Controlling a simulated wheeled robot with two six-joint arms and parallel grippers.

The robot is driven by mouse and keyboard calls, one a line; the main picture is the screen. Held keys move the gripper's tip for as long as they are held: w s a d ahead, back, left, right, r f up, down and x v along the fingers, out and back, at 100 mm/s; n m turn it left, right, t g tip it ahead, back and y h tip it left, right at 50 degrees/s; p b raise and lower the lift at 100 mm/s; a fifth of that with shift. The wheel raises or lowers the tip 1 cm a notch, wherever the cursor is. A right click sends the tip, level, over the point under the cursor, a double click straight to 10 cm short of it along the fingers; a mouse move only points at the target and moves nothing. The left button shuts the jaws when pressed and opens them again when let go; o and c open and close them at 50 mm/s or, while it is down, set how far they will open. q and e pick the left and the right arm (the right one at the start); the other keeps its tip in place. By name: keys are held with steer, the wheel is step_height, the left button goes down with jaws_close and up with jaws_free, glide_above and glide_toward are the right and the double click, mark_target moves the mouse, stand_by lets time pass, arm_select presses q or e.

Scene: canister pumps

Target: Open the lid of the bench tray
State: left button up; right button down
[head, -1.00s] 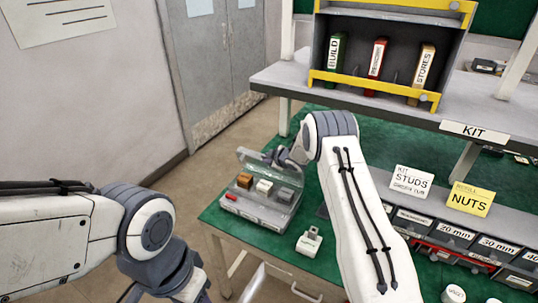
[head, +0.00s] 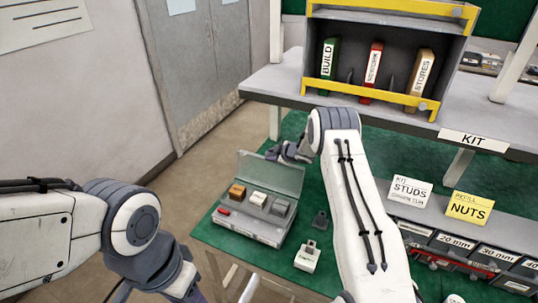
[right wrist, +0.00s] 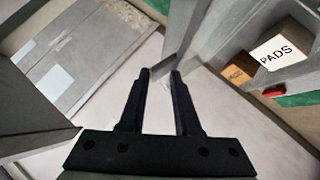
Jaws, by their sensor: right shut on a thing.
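The bench tray (head: 262,235) is a grey box at the left end of the green bench top. It holds a brown block (head: 237,190), a white block (head: 258,198), a grey block (head: 280,206) and a small red piece (head: 223,211). Its clear grey lid (head: 270,174) stands raised, roughly upright, at the tray's back edge. My right gripper (head: 274,154) is shut on the lid's upper edge. The right wrist view shows its dark fingers (right wrist: 160,75) near the lid, with the tray's contents to the right. My left gripper is out of view.
A white-topped item (head: 307,257) and a small dark item (head: 320,220) stand right of the tray. Parts bins (head: 455,243) and the studs (head: 410,190) and nuts (head: 469,207) cards are farther right. A shelf (head: 290,88) with binders is behind. Floor lies open at left.

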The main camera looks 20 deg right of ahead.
steer(key=shift+w+d, duration=0.15)
stand_by(0.3)
steer(key=c, duration=1)
jaws_free()
steer(key=shift+o, duration=0.2)
steer(key=shift+f, duration=0.1)
steer(key=shift+d, duration=0.1)
steer(key=shift+s+d, duration=0.1)
steer(key=shift+s, duration=0.1)
steer(key=b+v, duration=0.3)
steer(key=v, duration=0.7)
steer(key=shift+a+r, duration=0.25)
steer(key=shift+r, duration=0.05)
steer(key=shift+w, duration=0.15)
